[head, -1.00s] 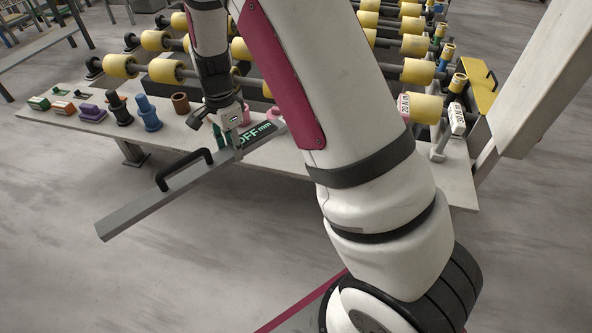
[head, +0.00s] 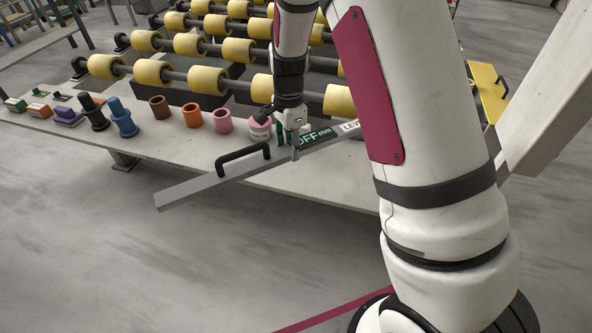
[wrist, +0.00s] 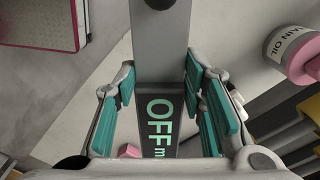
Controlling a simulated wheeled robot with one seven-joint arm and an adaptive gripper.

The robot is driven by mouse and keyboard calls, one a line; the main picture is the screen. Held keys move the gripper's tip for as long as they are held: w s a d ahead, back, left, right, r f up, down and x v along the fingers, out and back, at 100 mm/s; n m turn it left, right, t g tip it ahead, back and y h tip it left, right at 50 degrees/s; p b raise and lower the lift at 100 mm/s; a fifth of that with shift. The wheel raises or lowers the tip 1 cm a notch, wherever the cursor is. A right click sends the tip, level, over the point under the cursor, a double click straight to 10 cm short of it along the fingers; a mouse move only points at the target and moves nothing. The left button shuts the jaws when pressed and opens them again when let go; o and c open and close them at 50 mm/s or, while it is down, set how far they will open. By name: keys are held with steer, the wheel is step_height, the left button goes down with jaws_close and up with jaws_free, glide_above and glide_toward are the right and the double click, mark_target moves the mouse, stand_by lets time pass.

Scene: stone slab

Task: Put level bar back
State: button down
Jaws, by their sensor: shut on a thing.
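The level bar (head: 200,188) is a long grey bar with a black loop handle (head: 243,158), a dark panel reading "OFF mm" and a white label at its right part. My gripper (head: 293,145) is shut on the level bar near the panel. The bar slants in the head view, its left end out past the slab's front edge. In the wrist view the bar (wrist: 160,60) runs lengthwise between my teal finger pads (wrist: 160,90). The bar's far right end is hidden behind my arm.
A pink-topped oil can (wrist: 290,48) stands beside the bar. Yellow rollers (head: 152,73) fill the area behind. Floor in front is clear.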

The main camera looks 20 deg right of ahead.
glide_above(294, 178)
step_height(294, 178, down, 5)
steer(key=shift+w+f, duration=0.1)
steer(key=shift+f, duration=2.15)
steer(key=shift+f+b, duration=0.2)
steer(key=shift+b, duration=0.1)
steer(key=c, duration=1)
jaws_free()
steer(key=shift+c, duration=0.2)
steer(key=shift+r, duration=0.1)
